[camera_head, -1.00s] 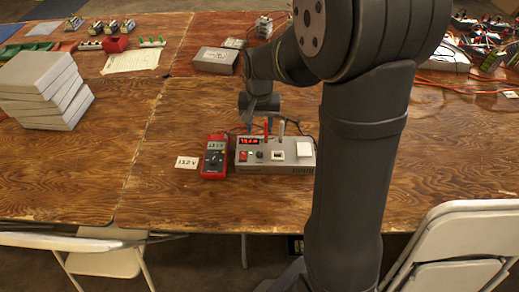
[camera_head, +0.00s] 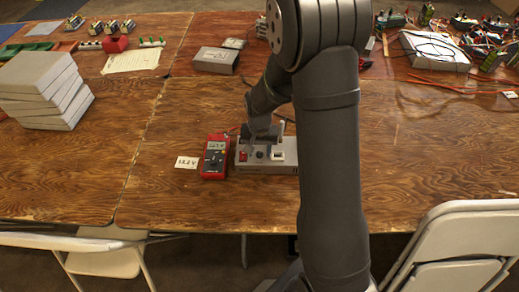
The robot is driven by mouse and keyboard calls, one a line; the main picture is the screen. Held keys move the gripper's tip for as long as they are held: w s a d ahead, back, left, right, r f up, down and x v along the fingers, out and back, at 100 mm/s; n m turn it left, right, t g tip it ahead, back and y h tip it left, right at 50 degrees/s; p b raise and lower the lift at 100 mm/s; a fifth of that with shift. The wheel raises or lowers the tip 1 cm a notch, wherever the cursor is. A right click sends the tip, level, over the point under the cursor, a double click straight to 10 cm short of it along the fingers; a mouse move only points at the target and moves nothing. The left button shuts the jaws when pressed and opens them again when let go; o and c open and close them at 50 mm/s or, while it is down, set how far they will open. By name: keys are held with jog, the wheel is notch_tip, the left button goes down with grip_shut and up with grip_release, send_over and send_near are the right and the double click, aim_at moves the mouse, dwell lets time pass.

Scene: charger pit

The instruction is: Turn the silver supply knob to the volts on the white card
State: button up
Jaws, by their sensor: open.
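The grey power supply (camera_head: 268,168) sits on the wooden table, partly behind my arm. A small round knob (camera_head: 260,155) shows on its front face; its silver colour is hard to make out. The white card (camera_head: 187,162) lies to the left, with volts printed too small to read surely. A red multimeter (camera_head: 214,157) lies between card and supply, its display too small to read. My gripper (camera_head: 257,143) is open and low over the supply, close above the knob. I cannot tell if its fingers touch it. It hides the supply's display.
A stack of grey boxes (camera_head: 42,85) stands at the left. A grey box (camera_head: 216,60) and a paper sheet (camera_head: 132,61) lie farther back. Cables and electronics fill the back right. White folding chairs (camera_head: 462,245) stand at the front edge. The table left of the card is clear.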

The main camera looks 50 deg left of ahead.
aim_at(260, 153)
grip_shut()
jog(key=shift+m, duration=0.8)
grip_release()
notch_tip(260, 153, up, 18)
jog(key=shift+f, duration=0.25)
jog(key=shift+f, duration=0.1)
dwell(0.4)
notch_tip(260, 153, down, 17)
jog(key=shift+f, duration=0.15)
dwell(0.4)
